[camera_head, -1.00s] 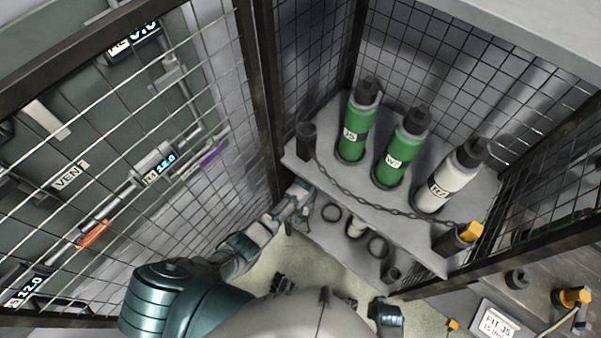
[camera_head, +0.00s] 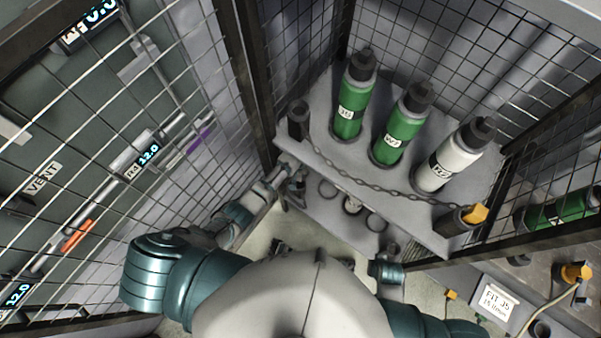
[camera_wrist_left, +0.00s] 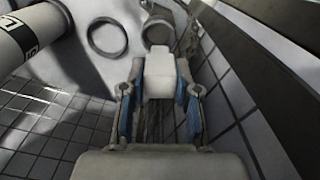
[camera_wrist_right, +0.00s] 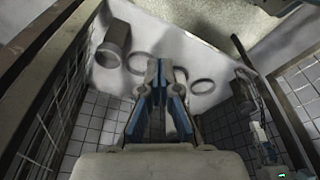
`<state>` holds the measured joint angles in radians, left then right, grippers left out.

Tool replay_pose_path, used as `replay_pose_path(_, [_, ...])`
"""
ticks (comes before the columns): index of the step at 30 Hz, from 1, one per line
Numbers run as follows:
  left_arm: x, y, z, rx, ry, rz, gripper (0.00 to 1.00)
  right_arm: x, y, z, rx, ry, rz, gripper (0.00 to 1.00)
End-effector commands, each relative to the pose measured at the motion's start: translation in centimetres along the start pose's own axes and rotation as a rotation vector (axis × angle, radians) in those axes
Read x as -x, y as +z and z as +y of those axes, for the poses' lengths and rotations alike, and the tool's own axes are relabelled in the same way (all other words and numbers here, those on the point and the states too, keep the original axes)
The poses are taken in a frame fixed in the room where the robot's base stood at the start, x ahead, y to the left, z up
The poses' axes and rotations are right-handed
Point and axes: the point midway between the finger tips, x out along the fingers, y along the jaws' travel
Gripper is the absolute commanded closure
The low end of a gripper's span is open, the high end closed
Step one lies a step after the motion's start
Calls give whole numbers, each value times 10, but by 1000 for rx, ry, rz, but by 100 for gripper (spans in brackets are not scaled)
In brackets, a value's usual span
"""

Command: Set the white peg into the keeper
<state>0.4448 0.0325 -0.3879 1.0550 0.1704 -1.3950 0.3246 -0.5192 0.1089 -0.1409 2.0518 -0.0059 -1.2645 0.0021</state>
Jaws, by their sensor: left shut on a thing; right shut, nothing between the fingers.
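My left gripper (camera_wrist_left: 160,72) is shut on the white peg (camera_wrist_left: 159,82), a pale block between its blue-lined fingers. Just beyond the peg in the left wrist view is a grey hollow cylinder (camera_wrist_left: 157,28), which looks like the keeper. I cannot tell whether the peg touches it. In the head view my left gripper (camera_head: 291,178) is small, near the shelf's left front corner, and the peg is not clear there. My right gripper (camera_wrist_right: 161,88) is shut and empty, facing rings and cylinders. A similar hollow cylinder (camera_wrist_right: 113,44) shows at upper left in the right wrist view.
The shelf (camera_head: 325,105) holds two green bottles (camera_head: 352,100) (camera_head: 402,132) and a white one (camera_head: 452,160). A chain (camera_head: 370,190) runs along its front, to a dark post with a yellow peg (camera_head: 474,214). Mesh panels (camera_head: 185,60) stand close on the left.

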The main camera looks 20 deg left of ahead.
Motion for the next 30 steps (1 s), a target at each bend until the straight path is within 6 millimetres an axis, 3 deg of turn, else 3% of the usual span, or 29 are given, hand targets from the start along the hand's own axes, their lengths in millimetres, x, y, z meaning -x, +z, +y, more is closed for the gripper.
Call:
replay_pose_path(27, [-27, 0, 1, 0, -2, -1, 100, 72, -7, 3, -6, 2, 20, 100])
replay_pose_path(30, [-25, 0, 1, -1, -2, 0, 100, 72, -7, 4, -6, 1, 18, 100])
